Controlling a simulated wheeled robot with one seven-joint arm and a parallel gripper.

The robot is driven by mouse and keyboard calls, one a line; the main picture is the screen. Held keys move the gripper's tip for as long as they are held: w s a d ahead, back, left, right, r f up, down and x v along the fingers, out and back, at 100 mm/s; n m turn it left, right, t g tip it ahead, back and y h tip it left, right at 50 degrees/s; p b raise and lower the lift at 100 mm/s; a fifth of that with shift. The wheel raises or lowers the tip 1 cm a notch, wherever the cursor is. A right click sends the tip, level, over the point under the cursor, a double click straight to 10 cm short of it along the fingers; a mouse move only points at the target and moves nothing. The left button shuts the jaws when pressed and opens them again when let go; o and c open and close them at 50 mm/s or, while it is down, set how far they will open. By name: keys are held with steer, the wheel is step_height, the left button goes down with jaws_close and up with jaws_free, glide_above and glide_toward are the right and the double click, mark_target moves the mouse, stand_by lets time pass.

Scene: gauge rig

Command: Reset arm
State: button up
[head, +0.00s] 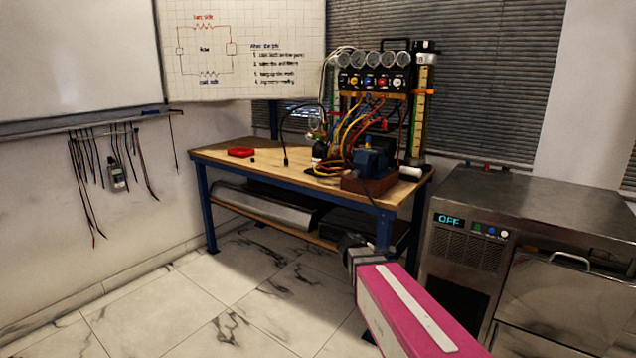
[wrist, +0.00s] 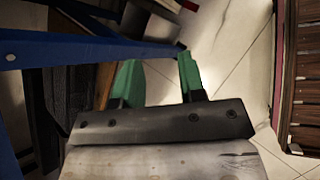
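My arm, with a pink and white link, reaches from the lower right of the head view toward the workbench. My gripper (head: 352,243) is in front of the bench's near right side, below the top. In the wrist view my gripper (wrist: 158,75) shows two green fingers set apart with nothing between them. The gauge rig (head: 374,80) stands on the right part of the wooden-topped workbench (head: 222,155), with gauges, coloured knobs and many hoses.
The bench's blue frame (wrist: 90,48) crosses close to my fingers in the wrist view. A steel cabinet (head: 540,210) with an OFF display stands at right. The tiled floor (head: 230,290) at left is clear.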

steer(key=s+a+f+m+g+y, duration=0.1)
steer(key=s+f+m+g+y, duration=0.1)
steer(key=s+m, duration=0.5)
steer(key=s+a+f+m+g+y, duration=0.2)
steer(key=s+f+m+y, duration=0.3)
steer(key=m, duration=0.4)
steer(key=s+y, duration=0.1)
steer(key=s, duration=0.1)
steer(key=shift+s+f+y, duration=0.2)
steer(key=shift+s+y, duration=0.1)
